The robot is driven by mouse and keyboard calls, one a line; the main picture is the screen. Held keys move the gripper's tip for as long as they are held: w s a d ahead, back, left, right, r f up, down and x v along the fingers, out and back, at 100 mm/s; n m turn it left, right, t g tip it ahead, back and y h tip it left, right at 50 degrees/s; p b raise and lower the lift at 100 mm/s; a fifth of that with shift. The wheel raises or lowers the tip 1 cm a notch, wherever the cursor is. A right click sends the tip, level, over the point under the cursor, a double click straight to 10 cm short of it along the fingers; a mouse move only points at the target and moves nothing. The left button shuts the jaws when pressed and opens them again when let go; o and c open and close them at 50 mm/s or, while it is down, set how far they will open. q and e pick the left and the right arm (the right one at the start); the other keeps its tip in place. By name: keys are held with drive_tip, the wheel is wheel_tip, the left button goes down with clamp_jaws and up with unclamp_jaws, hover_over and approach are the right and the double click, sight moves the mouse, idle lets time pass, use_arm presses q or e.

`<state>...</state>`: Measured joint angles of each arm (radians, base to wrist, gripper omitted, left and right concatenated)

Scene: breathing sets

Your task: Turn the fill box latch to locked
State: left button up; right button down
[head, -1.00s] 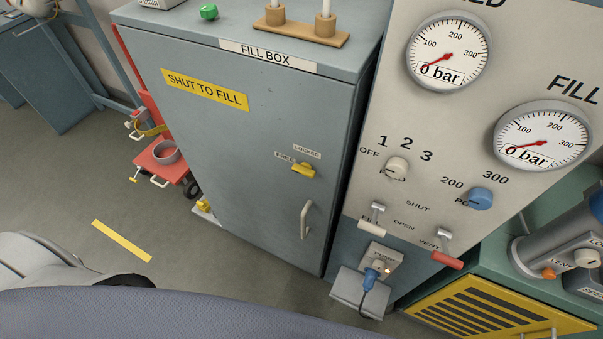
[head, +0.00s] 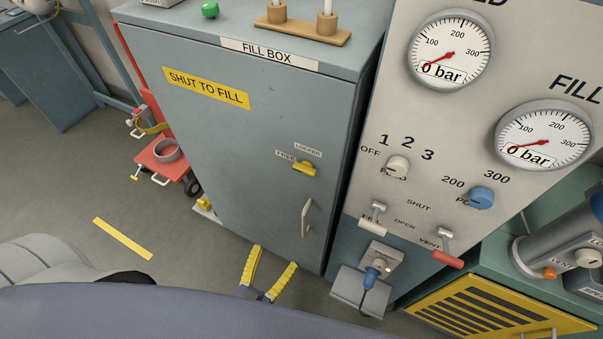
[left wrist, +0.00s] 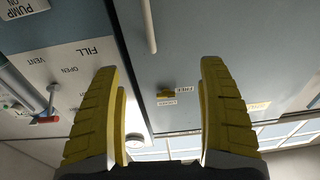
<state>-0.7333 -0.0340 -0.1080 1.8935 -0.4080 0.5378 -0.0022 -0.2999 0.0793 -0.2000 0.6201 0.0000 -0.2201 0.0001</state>
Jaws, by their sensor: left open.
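The fill box (head: 255,130) is a grey-blue cabinet with its door closed. Its yellow latch (head: 305,167) sits on the right part of the door, beside a FREE label (head: 285,155) and under a LOCKED label (head: 308,150). The latch handle points left, toward the FREE side. In the left wrist view the latch (left wrist: 166,94) shows small, between the fingers and some way beyond them. My left gripper (head: 271,270) has yellow fingers, is open and empty, and is below and left of the latch, apart from the door. My right gripper is out of view.
A pale door handle (head: 306,218) stands out below the latch. Right of the box is a panel with gauges (head: 448,51), knobs and levers (head: 376,214). A red cart (head: 165,160) stands at left.

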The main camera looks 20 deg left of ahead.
sight(303, 173)
use_arm(q)
wheel_tip(303, 173, up, 12)
drive_tip(key=t+h, duration=0.1)
drive_tip(key=t, duration=0.3)
drive_tip(key=x, duration=1.7)
drive_tip(key=shift+w+d+f, duration=0.15)
drive_tip(key=shift+w, duration=0.25)
drive_tip(key=shift+c, duration=0.5)
drive_tip(key=c, duration=1.3)
